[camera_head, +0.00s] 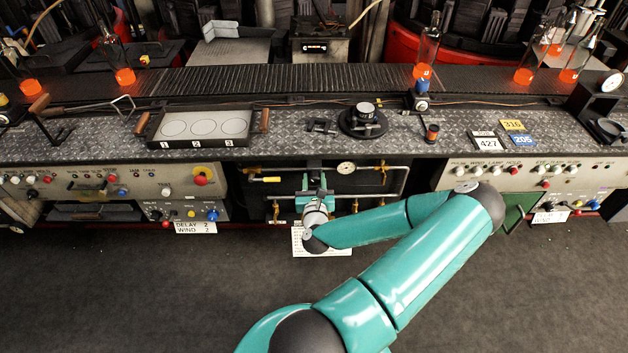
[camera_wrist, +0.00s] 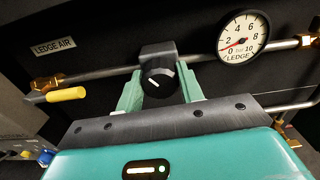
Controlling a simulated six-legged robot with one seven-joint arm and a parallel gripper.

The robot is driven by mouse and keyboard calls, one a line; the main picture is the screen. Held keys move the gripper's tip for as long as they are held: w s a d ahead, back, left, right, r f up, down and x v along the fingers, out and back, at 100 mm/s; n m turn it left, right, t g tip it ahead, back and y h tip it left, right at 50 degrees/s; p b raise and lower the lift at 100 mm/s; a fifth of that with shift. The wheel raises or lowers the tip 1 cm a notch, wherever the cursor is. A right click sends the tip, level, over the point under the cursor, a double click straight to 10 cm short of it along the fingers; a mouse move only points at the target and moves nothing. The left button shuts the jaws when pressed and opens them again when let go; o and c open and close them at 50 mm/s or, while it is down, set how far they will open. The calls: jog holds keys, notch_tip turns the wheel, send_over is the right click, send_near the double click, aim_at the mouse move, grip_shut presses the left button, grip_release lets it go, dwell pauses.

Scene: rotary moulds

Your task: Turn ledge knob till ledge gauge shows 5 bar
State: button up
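The ledge knob (camera_wrist: 160,82) is a dark round knob with a white pointer mark, on a grey block on the pipe in the wrist view. The two green fingers of my gripper (camera_wrist: 161,84) stand on either side of it; whether they press on it I cannot tell. The ledge gauge (camera_wrist: 243,36) is a white dial to the knob's upper right, marked 0 to 10 bar. Its red needle points lower left, near 0. In the head view the gauge (camera_head: 346,168) is small, and my gripper (camera_head: 316,187) reaches the pipework and hides the knob.
A yellow-handled valve (camera_wrist: 66,95) sits left of the knob, below the LEDGE AIR label (camera_wrist: 54,47). Brass fittings and pipes surround the knob. Above is a metal ledge with a mould tray (camera_head: 202,127). Control panels (camera_head: 100,185) flank the pipe recess.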

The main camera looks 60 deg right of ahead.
jog(key=c, duration=0.3)
jog(key=shift+c, duration=0.2)
